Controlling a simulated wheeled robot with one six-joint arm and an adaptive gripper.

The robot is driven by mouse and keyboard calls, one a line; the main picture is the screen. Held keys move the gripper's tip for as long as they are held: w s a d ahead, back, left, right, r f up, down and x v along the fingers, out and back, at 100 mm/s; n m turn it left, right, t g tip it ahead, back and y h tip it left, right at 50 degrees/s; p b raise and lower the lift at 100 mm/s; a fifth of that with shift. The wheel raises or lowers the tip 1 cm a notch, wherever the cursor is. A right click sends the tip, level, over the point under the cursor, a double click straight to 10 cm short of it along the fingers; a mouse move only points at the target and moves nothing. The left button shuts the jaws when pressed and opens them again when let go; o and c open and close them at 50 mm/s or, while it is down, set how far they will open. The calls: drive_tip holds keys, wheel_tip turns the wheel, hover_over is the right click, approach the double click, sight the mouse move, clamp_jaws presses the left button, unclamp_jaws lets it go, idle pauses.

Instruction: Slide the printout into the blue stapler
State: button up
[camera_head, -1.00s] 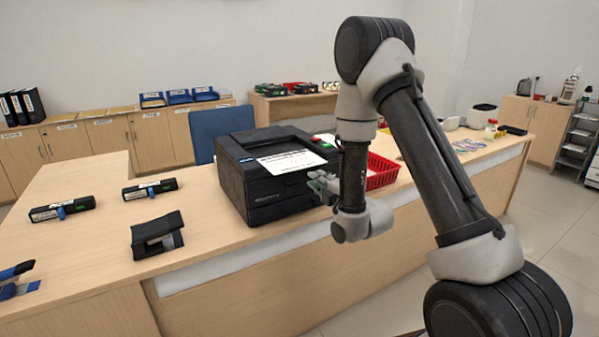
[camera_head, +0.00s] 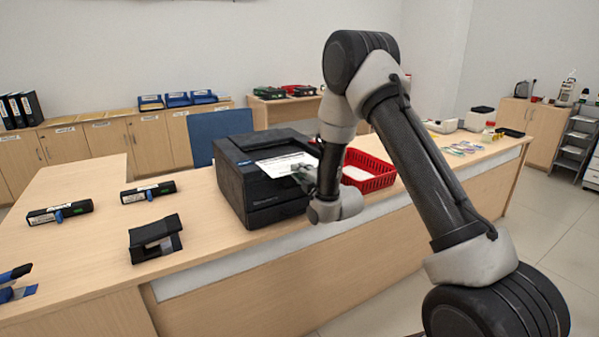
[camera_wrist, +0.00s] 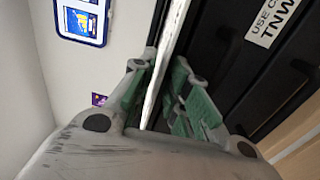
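The printout (camera_head: 282,164) is a white sheet lying on top of the black printer (camera_head: 262,203), its right end by my gripper. My gripper (camera_head: 303,173) is at that near right corner of the sheet. In the wrist view, the printout (camera_wrist: 164,62) shows edge-on as a thin white strip between the two green-padded fingers of my gripper (camera_wrist: 160,72). The fingers stand apart, with a narrow gap beside the sheet. A blue stapler-like thing (camera_head: 14,291) is at the far left of the counter, partly cut off by the picture edge.
A black desk tool (camera_head: 155,240) and two black bars with blue tabs, one nearer (camera_head: 60,212) and one farther (camera_head: 148,191), lie left of the printer. A red basket (camera_head: 372,172) stands right of it. The counter's left part has free room.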

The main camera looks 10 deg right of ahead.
drive_tip(key=shift+c, duration=0.4)
clamp_jaws()
drive_tip(key=shift+r, duration=1.35)
